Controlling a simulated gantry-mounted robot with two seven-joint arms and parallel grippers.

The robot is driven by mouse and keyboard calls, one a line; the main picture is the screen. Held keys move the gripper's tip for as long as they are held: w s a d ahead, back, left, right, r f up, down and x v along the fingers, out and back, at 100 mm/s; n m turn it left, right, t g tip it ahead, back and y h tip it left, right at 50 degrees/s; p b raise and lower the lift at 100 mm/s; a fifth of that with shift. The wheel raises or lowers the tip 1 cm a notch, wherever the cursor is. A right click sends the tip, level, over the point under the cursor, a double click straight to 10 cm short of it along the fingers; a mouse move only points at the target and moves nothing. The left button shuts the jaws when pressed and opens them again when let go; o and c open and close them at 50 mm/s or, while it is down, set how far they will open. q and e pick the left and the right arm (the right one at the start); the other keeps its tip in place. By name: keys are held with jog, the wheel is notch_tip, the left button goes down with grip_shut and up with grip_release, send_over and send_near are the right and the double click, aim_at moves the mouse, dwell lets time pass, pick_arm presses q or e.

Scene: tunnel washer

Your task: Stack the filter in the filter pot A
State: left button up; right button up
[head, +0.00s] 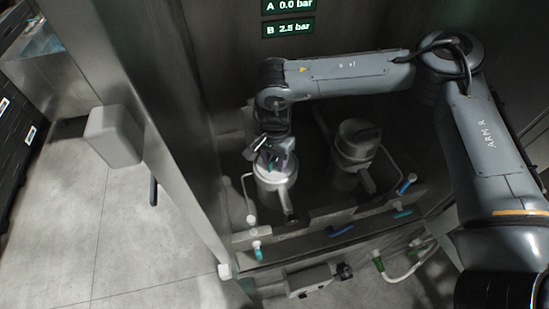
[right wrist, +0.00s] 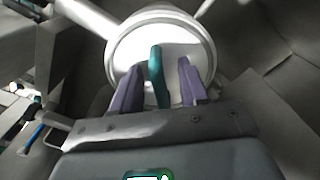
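Two filter pots stand side by side in the recess in the head view. The left pot (head: 274,181) has a pale, brightly lit round top. The right pot (head: 356,148) is darker and has a grey raised top. My right gripper (head: 274,163) is directly over the left pot. In the right wrist view, its two purple fingers (right wrist: 160,66) are apart, with an upright teal bar (right wrist: 156,75) between them and visible gaps on both sides. Beyond them is a white round rim (right wrist: 160,20). I cannot tell whether this white piece is the filter or the pot. My left gripper is out of view.
A pressure display (head: 288,17) reads A 0.0 bar and B 2.5 bar. Pipes and valves with blue and teal handles (head: 402,186) surround the pots. A metal post and grey box (head: 114,136) stand to the left. The floor at left is clear.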

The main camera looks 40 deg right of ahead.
jog(key=shift+r, duration=0.45)
notch_tip(320, 180, up, 12)
dwell(0.4)
jog(key=shift+f, duration=0.15)
jog(key=shift+s, duration=0.1)
